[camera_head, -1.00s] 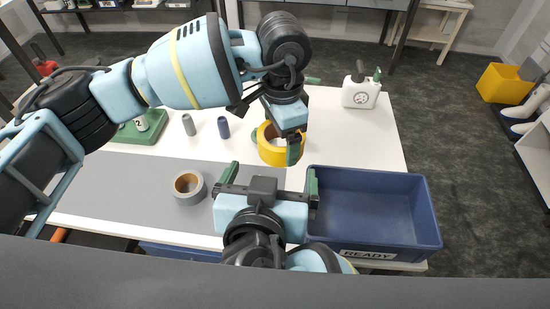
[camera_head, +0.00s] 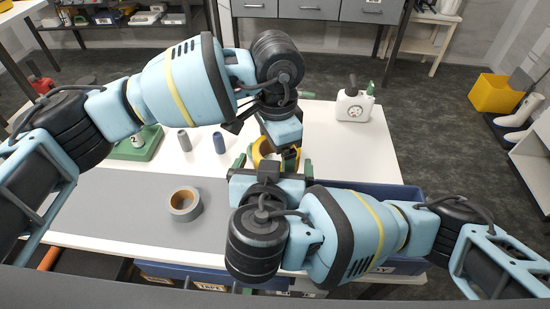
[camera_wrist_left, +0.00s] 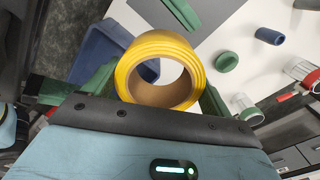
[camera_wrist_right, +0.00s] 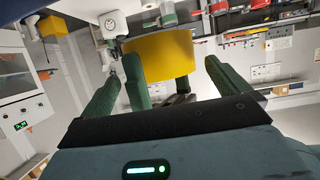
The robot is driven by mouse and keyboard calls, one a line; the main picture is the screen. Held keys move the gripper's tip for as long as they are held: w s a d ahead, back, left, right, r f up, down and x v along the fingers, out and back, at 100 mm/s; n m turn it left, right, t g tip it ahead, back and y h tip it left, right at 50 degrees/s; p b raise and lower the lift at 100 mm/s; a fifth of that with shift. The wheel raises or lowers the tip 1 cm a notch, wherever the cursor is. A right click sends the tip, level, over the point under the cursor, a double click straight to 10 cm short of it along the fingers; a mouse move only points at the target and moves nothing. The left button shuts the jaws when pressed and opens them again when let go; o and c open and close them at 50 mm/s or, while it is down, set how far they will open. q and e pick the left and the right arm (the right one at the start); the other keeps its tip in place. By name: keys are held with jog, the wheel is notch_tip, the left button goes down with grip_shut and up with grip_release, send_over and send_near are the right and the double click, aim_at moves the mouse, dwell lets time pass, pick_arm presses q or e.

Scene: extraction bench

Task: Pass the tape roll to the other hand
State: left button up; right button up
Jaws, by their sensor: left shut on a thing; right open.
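The yellow tape roll (camera_head: 261,151) is held by my left gripper (camera_head: 277,154) above the white bench. In the left wrist view the roll (camera_wrist_left: 160,48) sits between the green fingers, its round hole facing the camera. My right gripper (camera_head: 272,167) is open just in front of the roll. In the right wrist view the roll (camera_wrist_right: 160,55) lies ahead, between the right fingers' directions, with the left gripper's green fingers beside it. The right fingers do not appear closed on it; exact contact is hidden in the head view.
A grey tape roll (camera_head: 185,204) lies on the grey mat (camera_head: 115,205). A blue bin (camera_head: 400,193) is at right, partly hidden by my right arm.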

jog(key=shift+x, duration=1.2)
jog(key=c, duration=0.7)
pick_arm(q)
jog(key=o, duration=0.9)
pick_arm(e)
jog(key=shift+c, duration=0.9)
pick_arm(q)
jog(key=shift+r, duration=4.05)
